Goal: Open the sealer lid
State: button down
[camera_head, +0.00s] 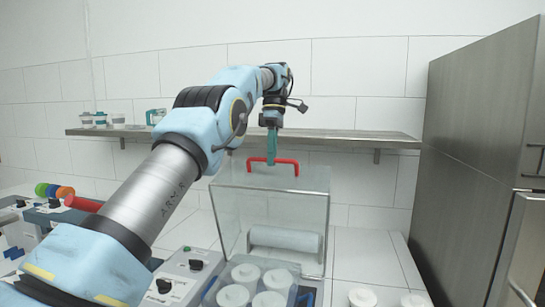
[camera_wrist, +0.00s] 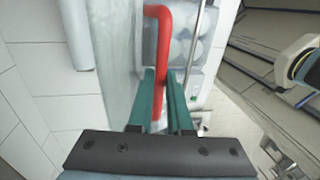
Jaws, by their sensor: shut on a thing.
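The sealer lid (camera_head: 272,210) is a clear box-like cover with a red handle (camera_head: 285,161) on its top edge. It stands tilted up, and a white roll (camera_head: 285,239) shows through it. My gripper (camera_head: 271,158) is at the handle from above, near its left half. In the wrist view, the green fingers of my gripper (camera_wrist: 161,90) are shut on the red handle (camera_wrist: 158,45), one finger on each side of it.
White cups (camera_head: 268,290) stand in a clear holder in front of the lid. More cups (camera_head: 362,297) are at the lower right. A shelf (camera_head: 350,136) runs along the wall behind. A tall steel cabinet (camera_head: 475,160) stands at the right. Control boxes (camera_head: 178,283) are at the left.

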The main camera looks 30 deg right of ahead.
jog(key=shift+f, duration=0.25)
jog(key=c, duration=1.2)
grip_release()
jog(key=shift+w, duration=0.1)
jog(key=o, duration=0.4)
jog(key=shift+r, duration=0.1)
jog(key=shift+c, duration=0.2)
jog(key=shift+r, duration=0.1)
